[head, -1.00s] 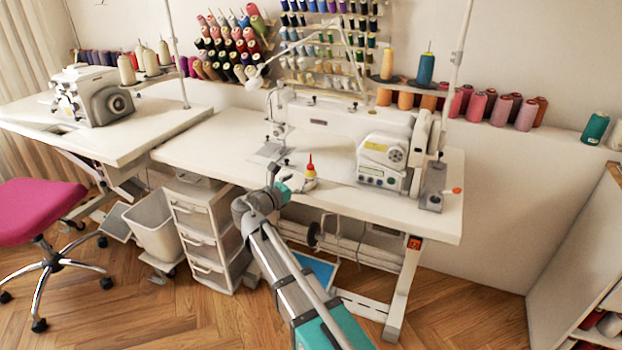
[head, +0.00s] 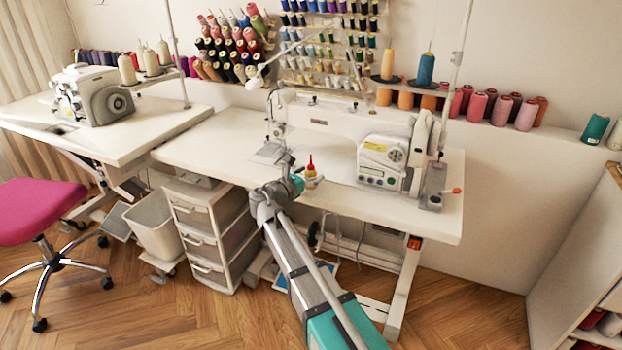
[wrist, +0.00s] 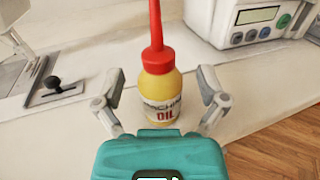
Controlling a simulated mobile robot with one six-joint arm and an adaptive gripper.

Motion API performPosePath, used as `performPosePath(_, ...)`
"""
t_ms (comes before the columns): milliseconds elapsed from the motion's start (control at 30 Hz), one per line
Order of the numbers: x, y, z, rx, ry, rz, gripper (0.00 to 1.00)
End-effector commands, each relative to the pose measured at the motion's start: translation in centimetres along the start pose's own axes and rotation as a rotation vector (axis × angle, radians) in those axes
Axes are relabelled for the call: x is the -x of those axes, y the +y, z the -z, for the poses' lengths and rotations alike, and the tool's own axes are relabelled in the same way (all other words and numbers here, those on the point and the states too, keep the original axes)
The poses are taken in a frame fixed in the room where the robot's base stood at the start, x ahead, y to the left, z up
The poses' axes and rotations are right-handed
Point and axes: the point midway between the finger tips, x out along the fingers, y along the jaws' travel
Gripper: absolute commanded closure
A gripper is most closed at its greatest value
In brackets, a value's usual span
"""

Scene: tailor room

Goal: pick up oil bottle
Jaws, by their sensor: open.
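The oil bottle (wrist: 160,98) is a small yellow bottle with a red nozzle cap and a label reading "MACHINE OIL". It stands upright on the white sewing table (head: 215,143), and also shows in the head view (head: 311,174) just beyond the end of my arm. My gripper (wrist: 162,95) is open in the wrist view, with one finger on each side of the bottle and a gap visible on both sides. In the head view my gripper (head: 287,163) is beside the bottle, to its left; its fingers are small and partly hidden there.
A white sewing machine (head: 330,118) stands behind the bottle; its control panel (wrist: 256,22) shows at upper right in the wrist view. The presser area (wrist: 55,85) is at left. The table's front edge is close below my arm. A drawer unit (head: 205,230) stands underneath.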

Motion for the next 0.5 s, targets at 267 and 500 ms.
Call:
performPosePath(267, 0.01, -0.02, 0.00, 0.000, 0.000, 0.001, 0.09)
performPosePath(500, 0.00, -0.03, 0.00, 0.000, 0.000, 0.001, 0.40)
